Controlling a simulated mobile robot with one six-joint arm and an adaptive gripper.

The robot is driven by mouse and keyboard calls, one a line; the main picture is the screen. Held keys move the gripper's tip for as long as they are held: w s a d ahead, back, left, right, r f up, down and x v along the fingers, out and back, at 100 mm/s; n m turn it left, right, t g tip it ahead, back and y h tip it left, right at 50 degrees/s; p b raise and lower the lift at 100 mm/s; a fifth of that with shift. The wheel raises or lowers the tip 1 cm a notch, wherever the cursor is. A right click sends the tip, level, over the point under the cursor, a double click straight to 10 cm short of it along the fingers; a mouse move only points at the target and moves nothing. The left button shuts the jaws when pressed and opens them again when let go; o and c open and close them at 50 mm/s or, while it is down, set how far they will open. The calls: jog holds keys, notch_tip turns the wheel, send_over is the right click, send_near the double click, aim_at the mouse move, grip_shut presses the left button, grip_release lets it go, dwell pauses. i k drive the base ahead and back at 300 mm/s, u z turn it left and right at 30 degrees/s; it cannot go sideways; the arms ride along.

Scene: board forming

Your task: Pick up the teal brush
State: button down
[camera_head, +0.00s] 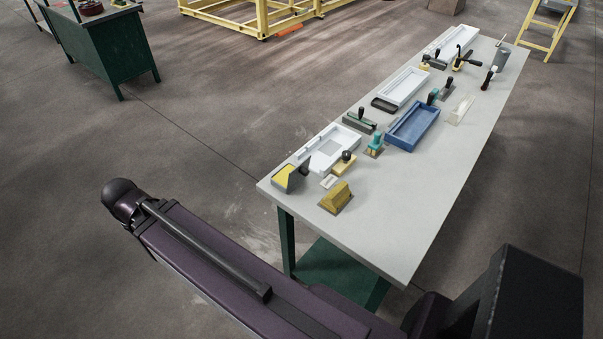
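A small upright teal tool (375,142), which may be the teal brush, stands on the grey-white table (400,220), just left of the blue tray. A low dark tool with a greenish body and black knob (360,122) lies behind it to the left. Another small tool with some teal and a black handle (433,96) stands behind the blue tray. They are too small to tell for sure which is a brush. My gripper is not in view; only purple and black parts of my arm show in the foreground, apart from the tools.
Around the tools are a blue tray (413,127), white trays (328,148) (403,87), a yellow block (338,197), a dark tool with a yellow face (289,177) and a wooden black-knobbed stamp (345,162). The table's near right part is bare.

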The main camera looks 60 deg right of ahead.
aim_at(374, 146)
jog(key=z, duration=1.65)
jog(key=k, duration=0.95)
jog(key=i, duration=0.75)
